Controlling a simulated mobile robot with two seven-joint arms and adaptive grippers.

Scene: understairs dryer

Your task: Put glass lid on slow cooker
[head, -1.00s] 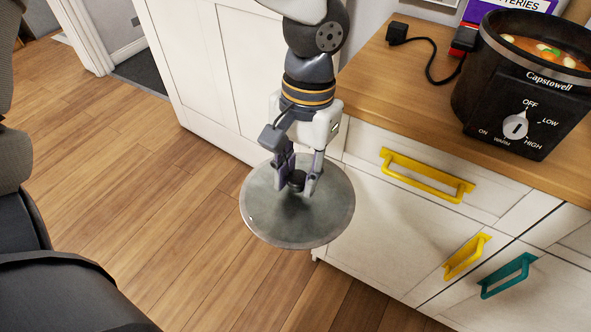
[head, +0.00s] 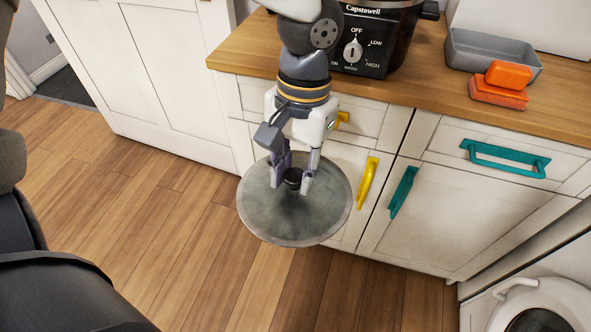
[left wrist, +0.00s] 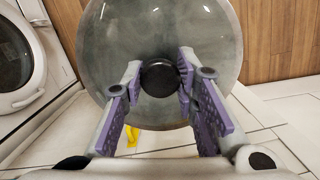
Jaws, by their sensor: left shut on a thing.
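The round glass lid (head: 262,212) hangs in the air over the floor, in front of the cabinets, roughly level. My left gripper (head: 293,180) is shut on the lid's black knob. In the left wrist view the lid (left wrist: 115,50) fills the top middle, and my left gripper's purple fingers (left wrist: 160,78) sit on both sides of the knob. The black slow cooker (head: 400,40) stands on the wooden counter behind and above the lid. Its top is cut off by the frame edge and its left side is hidden by my arm. My right gripper is not seen.
The counter's front edge (head: 470,112) lies between lid and cooker. A grey tray (head: 470,50) and an orange sponge stack (head: 500,92) are right of the cooker. Yellow (head: 367,183) and teal handles (head: 505,160) stick out below. A white washer or dryer (head: 545,305) stands at lower right.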

